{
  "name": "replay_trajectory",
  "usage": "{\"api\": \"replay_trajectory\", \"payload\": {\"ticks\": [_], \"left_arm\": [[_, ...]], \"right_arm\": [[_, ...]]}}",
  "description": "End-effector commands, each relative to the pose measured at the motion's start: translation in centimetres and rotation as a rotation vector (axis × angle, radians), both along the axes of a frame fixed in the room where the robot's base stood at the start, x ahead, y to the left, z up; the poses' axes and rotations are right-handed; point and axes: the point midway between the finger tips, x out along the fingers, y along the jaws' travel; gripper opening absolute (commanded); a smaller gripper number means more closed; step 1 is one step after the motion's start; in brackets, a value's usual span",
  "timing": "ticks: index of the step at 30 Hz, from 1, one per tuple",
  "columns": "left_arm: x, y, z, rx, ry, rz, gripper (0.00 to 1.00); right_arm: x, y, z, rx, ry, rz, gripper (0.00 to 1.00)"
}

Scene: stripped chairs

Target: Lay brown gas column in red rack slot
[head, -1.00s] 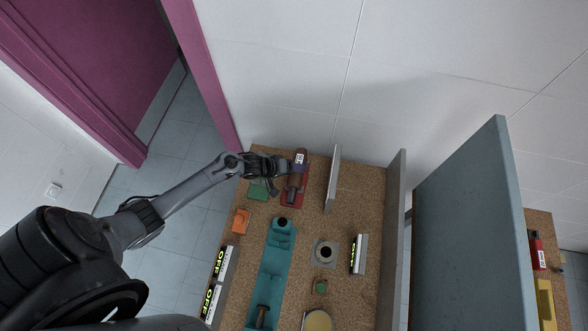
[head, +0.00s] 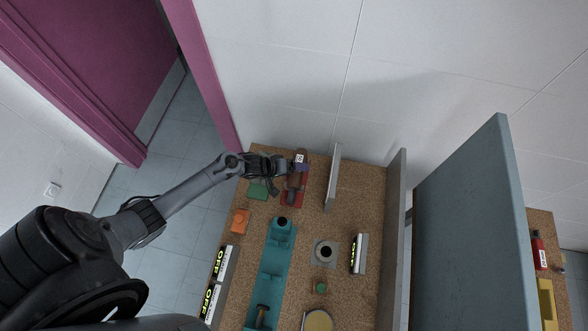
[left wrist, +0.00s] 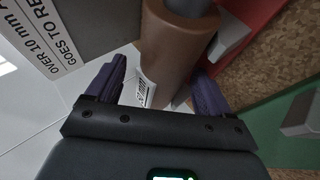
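My left gripper (head: 303,167) is at the column's far end, coming from the left. In the left wrist view, the gripper's purple fingers (left wrist: 160,88) stand apart on both sides of the brown column (left wrist: 172,58), with a gap on the left side. A barcode label shows near its end. The red rack (left wrist: 250,25) lies beside it. My right gripper is out of view.
A green block (head: 258,189) and an orange block (head: 240,219) lie left of the rack. A teal rack (head: 273,270) runs in front. An upright grey panel (head: 333,180) stands close on the right, and the white wall is behind.

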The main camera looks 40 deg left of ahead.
Motion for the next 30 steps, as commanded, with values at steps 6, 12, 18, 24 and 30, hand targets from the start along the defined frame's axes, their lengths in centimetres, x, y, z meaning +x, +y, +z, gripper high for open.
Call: {"api": "replay_trajectory", "payload": {"ticks": [6, 12, 18, 24, 30], "left_arm": [[-0.3, 0.0, -0.3, 0.001, 0.009, 0.000, 0.82], [-1.2, 0.5, 0.6, 0.002, 0.008, 0.000, 0.82], [-3.3, 1.7, 2.8, 0.002, 0.004, 0.000, 0.82], [-5.4, 3.0, 5.0, 0.002, 0.002, -0.001, 0.82], [-6.8, 3.8, 6.4, 0.000, 0.001, 0.000, 0.82]], "right_arm": [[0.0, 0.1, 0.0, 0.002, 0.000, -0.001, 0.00], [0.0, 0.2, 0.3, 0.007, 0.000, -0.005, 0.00], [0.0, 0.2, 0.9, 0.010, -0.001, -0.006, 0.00], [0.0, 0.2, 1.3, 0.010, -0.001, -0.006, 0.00], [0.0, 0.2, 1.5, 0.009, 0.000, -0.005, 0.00]]}}
